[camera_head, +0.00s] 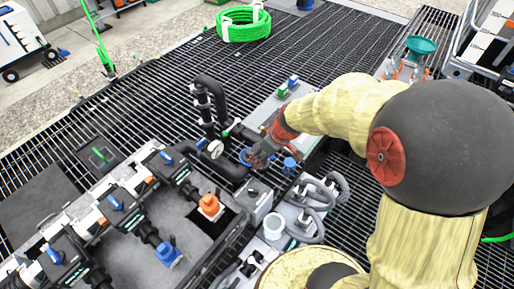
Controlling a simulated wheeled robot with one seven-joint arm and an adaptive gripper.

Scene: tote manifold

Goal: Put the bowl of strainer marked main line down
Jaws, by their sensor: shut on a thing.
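My gripper (259,155) is near the middle of the view, at the end of my arm reaching in from the right. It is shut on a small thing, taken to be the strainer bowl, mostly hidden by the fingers. A blue ring (245,157) shows just left of the fingertips, beside the black pipe (225,168). I cannot tell whether the ring belongs to the bowl or touches it. The "main line" marking is too small to read.
A blue-capped part (290,163) stands close to the right of my gripper. Grey hoses (318,195) and a white cup (274,226) are nearer. The valve manifold (122,207) with orange and blue fittings fills the left. A green hose coil (243,24) lies on open grating behind.

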